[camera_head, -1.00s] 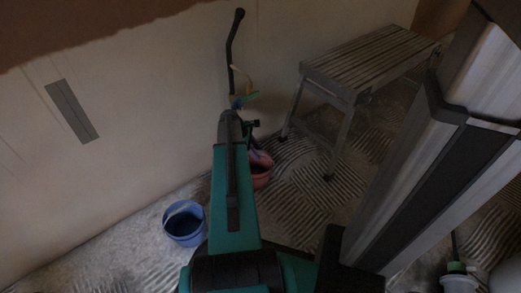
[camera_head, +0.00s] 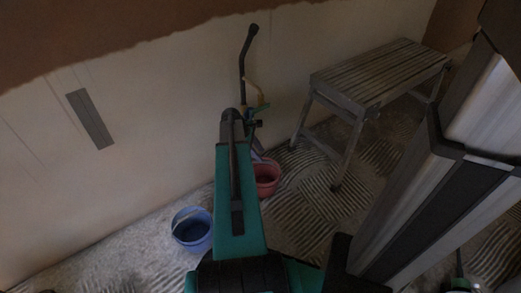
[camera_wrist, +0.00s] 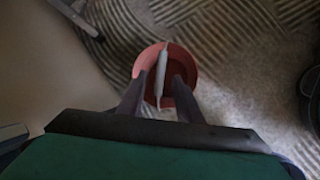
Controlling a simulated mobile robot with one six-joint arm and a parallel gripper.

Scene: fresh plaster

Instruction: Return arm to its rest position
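My gripper (camera_wrist: 161,78) shows in the wrist view with its two dark fingers apart. It points down over a red bucket (camera_wrist: 191,62) on the floor. The bucket's pale handle grip (camera_wrist: 161,72) appears between the fingers, with gaps on both sides, so nothing looks held. In the head view my green arm reaches forward toward the wall, and the red bucket (camera_head: 268,178) shows just right of it. The fingers are small and dark there, partly hidden by my arm.
A blue bucket (camera_head: 192,232) stands on the floor left of my arm, near the wall. A slatted bench (camera_head: 380,72) stands at the back right. A dark grey strip (camera_head: 90,118) is on the pale wall (camera_head: 160,110). Ridged floor (camera_head: 335,205) lies open before the bench.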

